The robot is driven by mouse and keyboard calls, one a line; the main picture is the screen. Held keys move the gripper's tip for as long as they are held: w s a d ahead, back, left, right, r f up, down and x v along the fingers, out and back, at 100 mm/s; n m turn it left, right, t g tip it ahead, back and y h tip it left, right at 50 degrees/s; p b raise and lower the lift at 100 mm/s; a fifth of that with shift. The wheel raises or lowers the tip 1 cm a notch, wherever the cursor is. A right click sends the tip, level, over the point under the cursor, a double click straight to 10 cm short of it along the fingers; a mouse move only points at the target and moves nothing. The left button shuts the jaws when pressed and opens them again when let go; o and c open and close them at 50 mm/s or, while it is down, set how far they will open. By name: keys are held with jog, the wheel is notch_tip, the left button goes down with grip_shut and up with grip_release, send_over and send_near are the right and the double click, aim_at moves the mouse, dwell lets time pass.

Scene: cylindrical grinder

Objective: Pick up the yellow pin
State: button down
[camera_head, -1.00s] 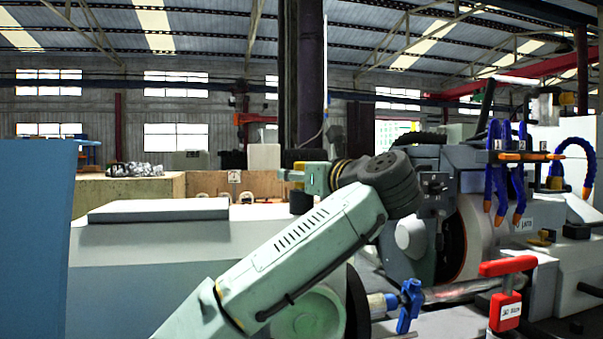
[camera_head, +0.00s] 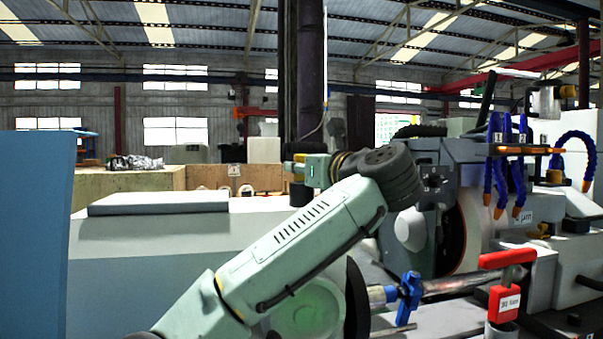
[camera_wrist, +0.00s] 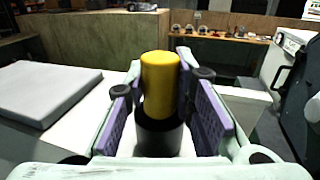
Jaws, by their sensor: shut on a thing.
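The yellow pin (camera_wrist: 160,82) stands upright between my gripper's two purple-padded fingers in the wrist view. My gripper (camera_wrist: 162,72) is shut on it. A dark cylindrical part (camera_wrist: 158,137) is directly below the yellow; I cannot tell whether it belongs to the pin or is a separate holder. In the head view my gripper (camera_head: 308,170) is at the end of my arm, above the pale machine cover, with the dark part (camera_head: 300,194) just below it. The yellow pin is mostly hidden there.
A grey slab (camera_wrist: 44,90) lies on the pale surface to the left. A wooden crate (camera_head: 135,180) stands behind. The grinder (camera_head: 465,235) with blue hoses (camera_head: 502,165) and a red clamp (camera_head: 505,303) is on the right. A blue panel (camera_head: 42,235) stands far left.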

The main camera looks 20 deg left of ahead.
jog(key=shift+r, duration=0.1)
notch_tip(320, 180, up, 10)
jog(key=shift+f+b, duration=0.15)
jog(key=shift+b, duration=0.35)
notch_tip(320, 180, up, 7)
jog(key=p, duration=0.1)
jog(key=shift+f, duration=0.15)
dwell(0.9)
